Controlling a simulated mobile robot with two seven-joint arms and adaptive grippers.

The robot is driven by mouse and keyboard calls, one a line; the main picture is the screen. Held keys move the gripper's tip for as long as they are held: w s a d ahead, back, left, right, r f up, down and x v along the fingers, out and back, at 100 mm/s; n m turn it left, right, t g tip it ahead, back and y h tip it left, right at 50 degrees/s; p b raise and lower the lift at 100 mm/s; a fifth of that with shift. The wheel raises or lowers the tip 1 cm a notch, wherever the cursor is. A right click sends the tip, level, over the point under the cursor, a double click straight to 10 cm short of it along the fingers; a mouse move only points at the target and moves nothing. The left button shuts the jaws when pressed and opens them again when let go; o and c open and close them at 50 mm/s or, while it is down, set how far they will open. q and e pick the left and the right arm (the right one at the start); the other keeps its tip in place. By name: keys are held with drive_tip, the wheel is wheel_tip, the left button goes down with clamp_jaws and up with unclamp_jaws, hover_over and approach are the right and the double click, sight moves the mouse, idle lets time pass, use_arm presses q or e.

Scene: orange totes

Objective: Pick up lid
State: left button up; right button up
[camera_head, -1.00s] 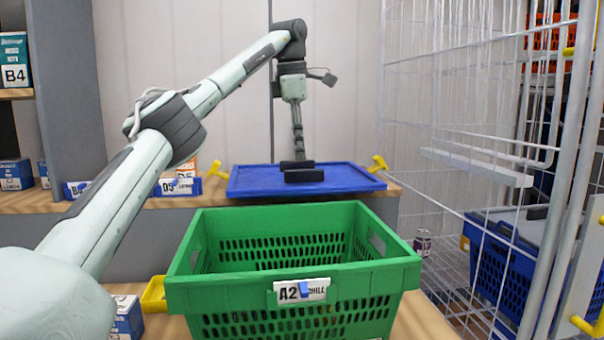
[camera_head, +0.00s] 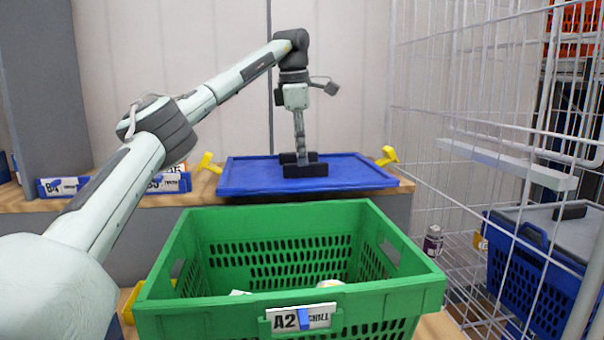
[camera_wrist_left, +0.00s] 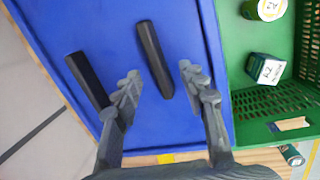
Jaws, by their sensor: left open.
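The blue lid (camera_head: 245,178) lies flat on the wooden shelf behind the green crate. Two black bar handles stand on it, a nearer one (camera_head: 306,170) and a farther one. My left gripper (camera_head: 301,158) points down over the middle of the lid, at the handles. In the left wrist view the lid (camera_wrist_left: 205,40) fills the middle. There the open fingers (camera_wrist_left: 160,82) show with the end of one black handle (camera_wrist_left: 154,58) between them in the picture. The other handle (camera_wrist_left: 88,80) is to their left. Contact cannot be told. My right gripper is not in view.
The green crate (camera_head: 305,222), labelled A2, stands in front with a few items inside. Yellow handles (camera_head: 388,155) flank the lid. A white wire cage (camera_head: 470,150) rises on the right, with a blue crate (camera_head: 545,275) behind it. Label strips (camera_head: 64,186) line the shelf.

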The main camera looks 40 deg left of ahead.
use_arm(q)
drive_tip(key=f, duration=0.2)
drive_tip(key=shift+w+a+f, duration=0.15)
drive_tip(key=shift+w+f, duration=0.05)
drive_tip(key=shift+f, duration=0.2)
clamp_jaws()
drive_tip(key=shift+r, duration=0.1)
